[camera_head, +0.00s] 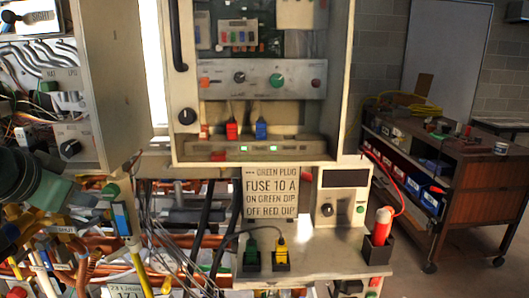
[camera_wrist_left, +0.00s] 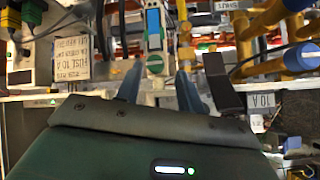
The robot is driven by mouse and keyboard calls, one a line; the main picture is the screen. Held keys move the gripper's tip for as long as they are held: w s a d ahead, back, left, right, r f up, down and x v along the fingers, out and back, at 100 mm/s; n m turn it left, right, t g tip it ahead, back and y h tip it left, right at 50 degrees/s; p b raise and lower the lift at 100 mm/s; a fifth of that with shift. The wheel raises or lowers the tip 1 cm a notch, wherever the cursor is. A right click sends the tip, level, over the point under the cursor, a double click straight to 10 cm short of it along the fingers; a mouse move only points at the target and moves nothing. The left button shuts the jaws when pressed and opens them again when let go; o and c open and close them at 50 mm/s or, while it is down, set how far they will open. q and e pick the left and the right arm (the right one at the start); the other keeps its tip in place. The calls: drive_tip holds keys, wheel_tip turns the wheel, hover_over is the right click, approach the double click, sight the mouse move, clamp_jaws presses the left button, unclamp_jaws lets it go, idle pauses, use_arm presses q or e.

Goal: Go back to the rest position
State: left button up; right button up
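My left gripper (camera_head: 38,190) comes in at the left edge of the head view, its dark green body in front of the pipes and cables. In the left wrist view, my left gripper (camera_wrist_left: 158,88) has two bluish fingers standing apart, with nothing held between them. Beyond the fingers is a pale device with a blue front and a green round part (camera_wrist_left: 154,63). My right gripper is in neither view.
An open control cabinet (camera_head: 262,80) fills the middle. Copper pipes crowd the lower left. A wooden cart (camera_head: 455,185) stands at right.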

use_arm(q)
wheel_tip(320, 180, down, 30)
drive_tip(key=s+d+h, duration=0.2)
drive_tip(key=s, duration=0.1)
drive_tip(key=s+d+f, duration=0.6)
drive_tip(key=d+f, duration=0.1)
drive_tip(key=d, duration=0.2)
drive_tip(key=s+d+f+h, duration=0.1)
drive_tip(key=s+d+f, duration=0.5)
drive_tip(key=d, duration=0.4)
drive_tip(key=shift+s+f+h, duration=0.15)
drive_tip(key=shift+f+h, duration=0.15)
drive_tip(key=shift+f, duration=0.1)
